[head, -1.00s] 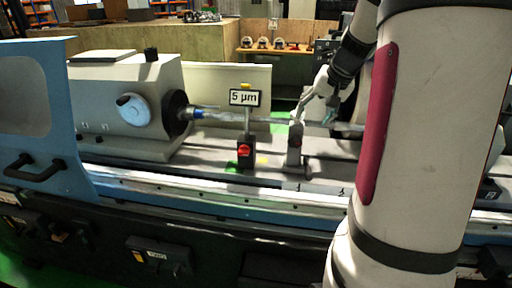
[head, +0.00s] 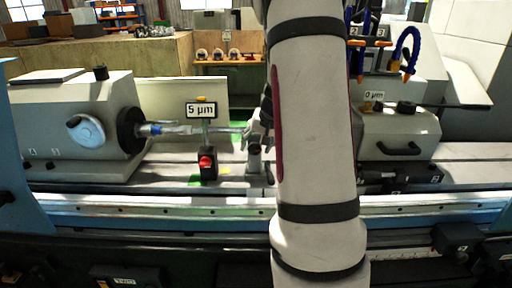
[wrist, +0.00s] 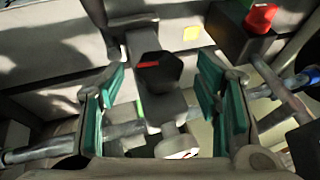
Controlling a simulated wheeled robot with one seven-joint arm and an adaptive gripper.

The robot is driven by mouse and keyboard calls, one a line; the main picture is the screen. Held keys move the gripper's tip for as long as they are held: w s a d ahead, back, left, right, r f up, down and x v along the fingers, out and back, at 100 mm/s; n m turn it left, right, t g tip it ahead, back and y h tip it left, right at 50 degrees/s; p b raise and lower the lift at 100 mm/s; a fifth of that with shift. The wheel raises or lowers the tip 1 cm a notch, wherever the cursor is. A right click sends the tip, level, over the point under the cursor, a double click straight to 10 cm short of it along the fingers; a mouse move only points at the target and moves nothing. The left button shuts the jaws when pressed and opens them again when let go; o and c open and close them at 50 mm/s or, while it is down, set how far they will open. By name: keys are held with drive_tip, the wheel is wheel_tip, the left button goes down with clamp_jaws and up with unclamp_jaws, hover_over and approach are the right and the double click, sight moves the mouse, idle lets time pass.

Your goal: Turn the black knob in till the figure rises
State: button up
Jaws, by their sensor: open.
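The black knob (wrist: 160,72) is six-sided with a red mark on its face. In the wrist view it sits ahead of my open gripper (wrist: 163,84), in the gap between the two green-padded fingers. Both pads look apart from it. In the head view the grey rest (head: 254,158) with a dark knob stands just left of my arm, which hides most of my gripper. A display (head: 201,110) on a post left of the rest reads "5 µm".
A slim shaft (head: 190,130) runs from the headstock (head: 85,125) past the rest, and crosses behind my fingers in the wrist view. A red knob (head: 207,161) sits on the display's base. Right of my arm, another display (head: 374,96) reads "0 µm".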

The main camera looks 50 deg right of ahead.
drive_tip(key=shift+w+d+f, duration=0.1)
drive_tip(key=shift+w+f, duration=0.2)
drive_tip(key=shift+f, duration=0.35)
drive_tip(key=c, duration=1.2)
drive_tip(key=shift+d+f+b, duration=0.1)
drive_tip(key=shift+b, duration=0.35)
drive_tip(key=shift+d+f+t+y+b, duration=0.1)
drive_tip(key=shift+t+y+b, duration=0.35)
drive_tip(key=shift+b, duration=0.3)
drive_tip(key=t+y+b, duration=0.1)
drive_tip(key=t+b, duration=0.1)
drive_tip(key=b, duration=0.2)
drive_tip(key=shift+f+m, duration=0.15)
drive_tip(key=shift+m, duration=0.25)
drive_tip(key=t+y+b, duration=0.1)
drive_tip(key=b, duration=0.1)
drive_tip(key=t+b, duration=0.1)
drive_tip(key=shift+s+m+y+b, duration=0.2)
drive_tip(key=shift+m+y+b, duration=0.1)
drive_tip(key=shift+y+b, duration=0.1)
drive_tip(key=shift+t, duration=0.25)
